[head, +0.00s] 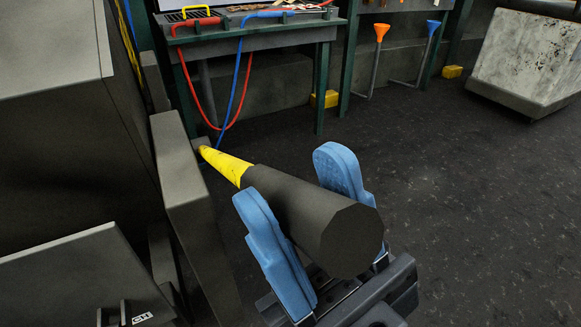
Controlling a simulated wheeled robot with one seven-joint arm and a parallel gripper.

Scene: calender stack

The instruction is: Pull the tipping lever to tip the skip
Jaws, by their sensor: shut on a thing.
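The tipping lever (225,165) has a yellow shaft and a thick dark grey grip (318,222) with a faceted end. It slants from the upper left toward the camera at the lower right. My gripper (302,218) has two blue fingers, one on each side of the dark grip, and is shut on it. The lever's far end meets a small grey block (203,143) near the grey machine side. I cannot tell which part in view is the skip.
Dark grey housing (80,130) and an upright grey panel (190,215) stand close on the left. A workbench (260,33) with red and blue hoses is behind. The dark floor (460,200) at right is clear.

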